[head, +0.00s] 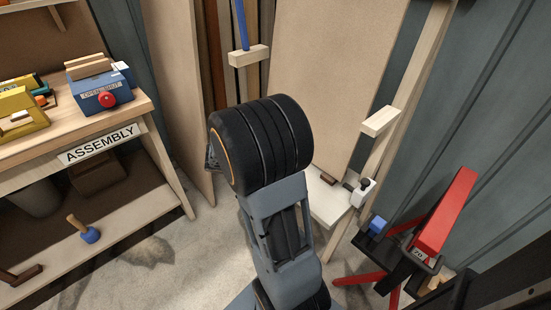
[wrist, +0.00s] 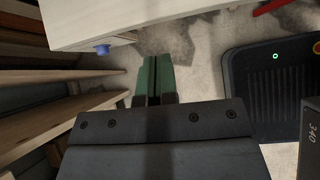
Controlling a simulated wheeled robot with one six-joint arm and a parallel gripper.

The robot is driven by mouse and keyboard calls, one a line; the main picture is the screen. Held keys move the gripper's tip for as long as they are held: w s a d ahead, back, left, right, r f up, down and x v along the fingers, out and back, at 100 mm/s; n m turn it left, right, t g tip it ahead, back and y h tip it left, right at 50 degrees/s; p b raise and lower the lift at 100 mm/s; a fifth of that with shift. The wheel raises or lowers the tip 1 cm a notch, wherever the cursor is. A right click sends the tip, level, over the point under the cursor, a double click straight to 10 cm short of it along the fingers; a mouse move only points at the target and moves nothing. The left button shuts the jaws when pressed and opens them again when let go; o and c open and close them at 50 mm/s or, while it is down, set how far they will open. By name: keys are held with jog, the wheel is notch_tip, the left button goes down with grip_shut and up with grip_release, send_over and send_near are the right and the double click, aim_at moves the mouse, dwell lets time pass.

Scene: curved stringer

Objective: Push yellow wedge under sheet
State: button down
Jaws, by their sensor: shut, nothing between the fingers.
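I cannot make out a yellow wedge in either view. A large tan sheet (head: 335,60) leans upright at the back in the head view. Its lower part is partly hidden by my arm. My gripper (wrist: 154,62) shows in the wrist view with its green-padded fingers shut together and empty. Its tips are close to the edge of a pale board (wrist: 160,17), over the grey floor; I cannot tell whether they touch it. In the head view my dark arm hides the gripper.
An assembly bench (head: 150,104) stands at left with a yellow tool (head: 20,112) and a blue box (head: 97,92). A pale low board (head: 328,203) carries a small brown block (head: 328,179) and a white fitting (head: 362,191). A red stand (head: 446,212) is at right.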

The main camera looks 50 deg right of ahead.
jog(key=d+f+n+b, duration=0.1)
jog(key=d+f, duration=0.2)
jog(key=w+d+f+n+b, duration=0.1)
jog(key=d+f, duration=0.1)
jog(key=d, duration=0.1)
jog(key=d+f+n+b, duration=0.1)
jog(key=d+f, duration=0.2)
jog(key=shift+w+d+f+h, duration=0.2)
jog(key=shift+w+f+h, duration=0.1)
jog(key=shift+w, duration=0.1)
jog(key=d, duration=0.3)
jog(key=shift+w+r, duration=0.15)
jog(key=shift+w, duration=0.05)
jog(key=shift+w+d, duration=0.1)
jog(key=shift+d, duration=0.4)
